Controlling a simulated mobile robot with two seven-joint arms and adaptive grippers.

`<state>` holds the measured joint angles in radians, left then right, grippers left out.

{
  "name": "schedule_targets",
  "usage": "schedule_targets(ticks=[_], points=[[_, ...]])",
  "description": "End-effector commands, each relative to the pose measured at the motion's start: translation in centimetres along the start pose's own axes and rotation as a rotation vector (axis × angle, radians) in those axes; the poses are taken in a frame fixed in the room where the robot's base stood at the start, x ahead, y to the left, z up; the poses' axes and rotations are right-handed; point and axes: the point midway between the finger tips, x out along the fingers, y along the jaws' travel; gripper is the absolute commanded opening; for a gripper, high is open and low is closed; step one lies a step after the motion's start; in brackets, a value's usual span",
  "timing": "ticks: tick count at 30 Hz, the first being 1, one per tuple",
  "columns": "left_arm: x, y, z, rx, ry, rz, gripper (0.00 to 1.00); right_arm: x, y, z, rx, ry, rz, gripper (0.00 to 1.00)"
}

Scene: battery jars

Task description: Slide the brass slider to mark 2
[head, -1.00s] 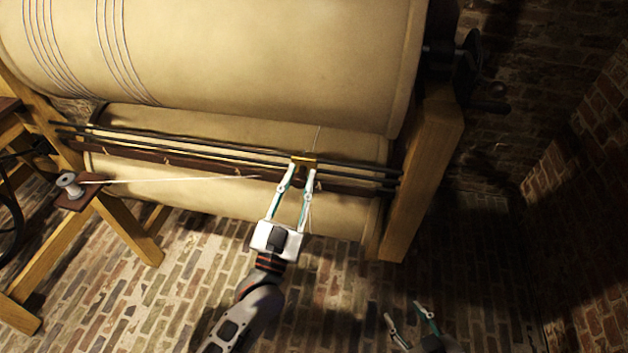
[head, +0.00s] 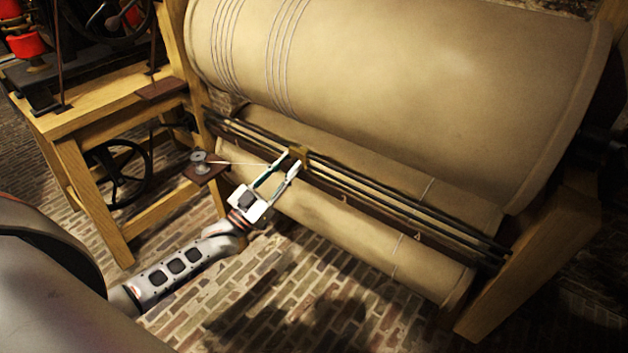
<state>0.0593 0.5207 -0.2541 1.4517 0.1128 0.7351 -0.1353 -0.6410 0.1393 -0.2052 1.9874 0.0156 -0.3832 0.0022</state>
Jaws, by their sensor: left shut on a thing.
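The brass slider (head: 299,153) sits on the dark rails (head: 400,211) that run below the large cream drum. It is left of the rails' middle. My left gripper (head: 286,163) reaches it from the front and is shut on it; its fingertips partly hide the slider. A dark wooden strip (head: 364,197) runs along the front of the rails. I cannot read which mark is 2. My right gripper is not in view.
A pale thread runs from a spool (head: 199,158) on a small bracket towards the slider. The large cream drum (head: 420,90) hangs above and a lower roller (head: 340,227) lies below. A wooden post (head: 530,255) closes the right end.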

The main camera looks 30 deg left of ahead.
Motion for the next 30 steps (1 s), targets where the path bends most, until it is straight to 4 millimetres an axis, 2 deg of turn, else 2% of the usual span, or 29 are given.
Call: schedule_targets(ticks=[3,9,22,23,24,25,30], points=[[-0.3,-2.1,0.4,0.002,-0.001,0.000,0.00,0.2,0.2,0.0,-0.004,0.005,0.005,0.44],[-0.4,-3.8,0.6,0.000,0.000,0.000,0.00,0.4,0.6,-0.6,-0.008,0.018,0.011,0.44],[-0.4,-4.2,0.6,0.001,-0.001,0.000,0.00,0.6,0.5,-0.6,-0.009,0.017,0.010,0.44],[-0.4,-4.2,0.6,0.001,-0.001,0.000,0.27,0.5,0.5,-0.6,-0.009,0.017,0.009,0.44],[-0.4,-4.2,0.6,0.001,-0.001,0.000,0.38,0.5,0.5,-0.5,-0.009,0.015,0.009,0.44],[-0.4,-4.1,0.6,0.001,-0.001,0.000,0.40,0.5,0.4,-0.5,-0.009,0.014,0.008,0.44],[-0.4,-4.1,0.6,0.000,-0.001,0.000,0.40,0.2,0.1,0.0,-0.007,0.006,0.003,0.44]])
